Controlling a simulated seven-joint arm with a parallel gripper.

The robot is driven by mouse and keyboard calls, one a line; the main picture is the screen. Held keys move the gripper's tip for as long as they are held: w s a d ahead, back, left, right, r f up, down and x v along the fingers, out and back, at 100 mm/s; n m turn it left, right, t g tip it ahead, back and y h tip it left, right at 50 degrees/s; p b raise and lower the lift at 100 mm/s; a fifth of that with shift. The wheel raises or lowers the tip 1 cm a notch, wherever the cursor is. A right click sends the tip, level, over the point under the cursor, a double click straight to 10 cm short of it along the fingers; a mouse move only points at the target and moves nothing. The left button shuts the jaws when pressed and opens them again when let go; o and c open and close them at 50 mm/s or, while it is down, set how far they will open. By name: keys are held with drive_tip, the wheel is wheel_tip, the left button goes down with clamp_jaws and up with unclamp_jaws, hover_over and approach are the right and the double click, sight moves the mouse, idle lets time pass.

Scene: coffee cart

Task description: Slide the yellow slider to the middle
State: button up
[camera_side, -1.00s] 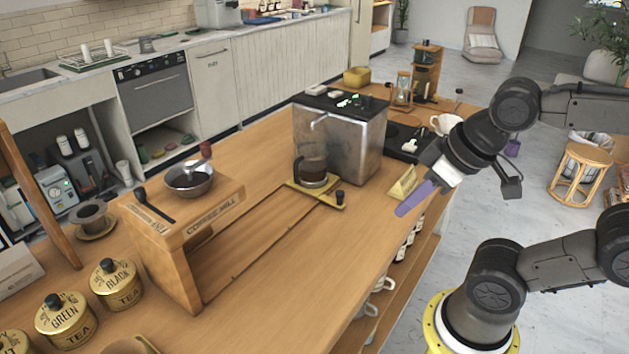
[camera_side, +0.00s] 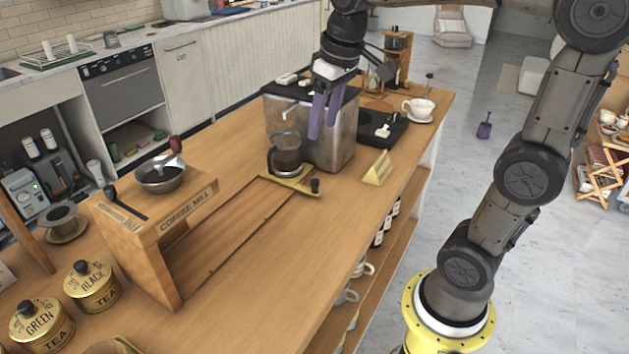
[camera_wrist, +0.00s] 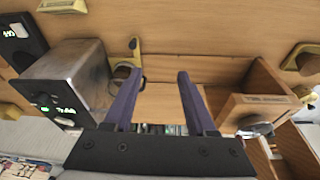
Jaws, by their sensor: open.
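The yellow slider (camera_side: 297,186) is a flat plate on the wooden counter, at the machine end of a long groove. A glass carafe (camera_side: 287,155) with dark contents stands on it, and a small black knob (camera_side: 315,186) is at its right end. In the wrist view the slider (camera_wrist: 137,47) is at upper centre, partly covered by the carafe. My gripper (camera_side: 321,126) has purple fingers pointing down, in front of the machine in the side view. It looks above and apart from the slider. In the wrist view my gripper (camera_wrist: 158,78) is open and empty.
The metal coffee machine (camera_side: 340,142) stands beside the slider. The wooden coffee mill stand (camera_side: 187,215) is at the groove's other end. A yellow triangular sign (camera_side: 378,168) and a white cup (camera_side: 419,106) are to the right. The counter (camera_side: 265,255) is clear in front.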

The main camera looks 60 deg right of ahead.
drive_tip(key=w+d+f+m+g, duration=0.1)
drive_tip(key=w+d+f+g, duration=0.1)
drive_tip(key=w+d+f, duration=0.35)
drive_tip(key=m, duration=0.1)
hover_over(315, 180)
wheel_tip(315, 180, down, 3)
drive_tip(key=shift+g+y, duration=0.3)
drive_tip(key=shift+g, duration=0.1)
wheel_tip(315, 180, down, 14)
drive_tip(key=shift+r, duration=0.2)
clamp_jaws()
idle(0.8)
